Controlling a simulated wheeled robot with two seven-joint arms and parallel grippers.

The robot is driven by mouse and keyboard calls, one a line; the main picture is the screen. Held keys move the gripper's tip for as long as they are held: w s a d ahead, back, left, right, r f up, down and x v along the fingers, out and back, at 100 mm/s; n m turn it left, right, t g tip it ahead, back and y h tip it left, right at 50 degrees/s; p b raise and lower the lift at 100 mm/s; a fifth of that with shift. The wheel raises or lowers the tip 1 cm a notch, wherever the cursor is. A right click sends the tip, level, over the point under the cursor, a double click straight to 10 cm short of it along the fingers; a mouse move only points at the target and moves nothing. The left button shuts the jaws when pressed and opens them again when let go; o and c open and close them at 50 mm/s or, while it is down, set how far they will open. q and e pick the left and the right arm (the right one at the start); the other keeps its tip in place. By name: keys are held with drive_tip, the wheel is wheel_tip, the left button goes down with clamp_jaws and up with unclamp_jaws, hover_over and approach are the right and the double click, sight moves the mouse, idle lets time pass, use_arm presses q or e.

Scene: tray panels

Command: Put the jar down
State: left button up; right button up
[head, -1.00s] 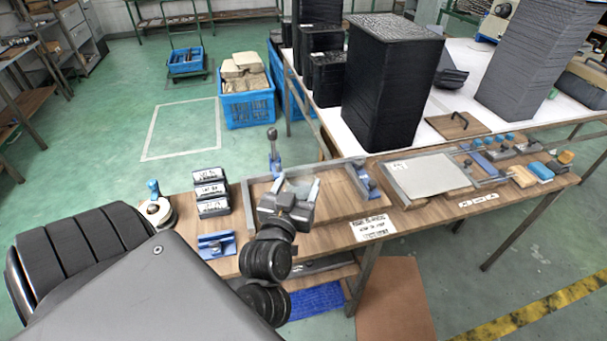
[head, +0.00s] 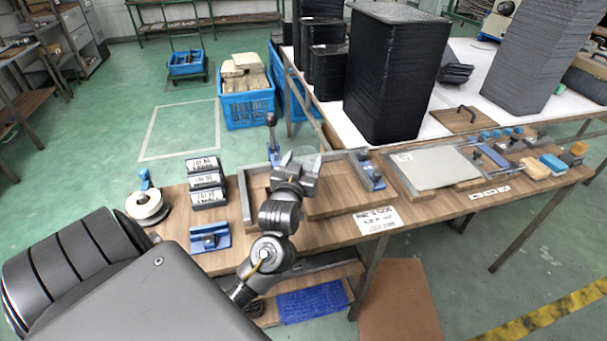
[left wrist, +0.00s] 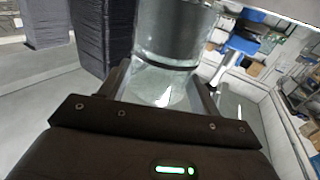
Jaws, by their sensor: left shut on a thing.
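My left gripper (head: 298,166) is shut on a clear glass jar. In the left wrist view the jar (left wrist: 178,38) stands out between the two fingers (left wrist: 165,92), its glass see-through and its far end cut off by the top of the frame. In the head view the jar is faint and mostly hidden behind the gripper. The gripper is over the wooden tray panel with grey rails (head: 246,200) on the bench. I cannot tell whether the jar touches the panel. My right gripper is not in view.
Labelled black boxes (head: 206,182), a tape roll (head: 147,206) and a blue block (head: 210,238) lie to the left. A second panel (head: 437,166) lies right.

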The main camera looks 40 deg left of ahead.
use_arm(q)
drive_tip(key=shift+w+a+f, duration=0.15)
drive_tip(key=shift+w+f, duration=0.1)
drive_tip(key=shift+w+a+f, duration=0.1)
drive_tip(key=shift+w+f, duration=0.05)
drive_tip(key=shift+f, duration=1.65)
drive_tip(key=shift+f, duration=0.1)
drive_tip(key=o, duration=1.3)
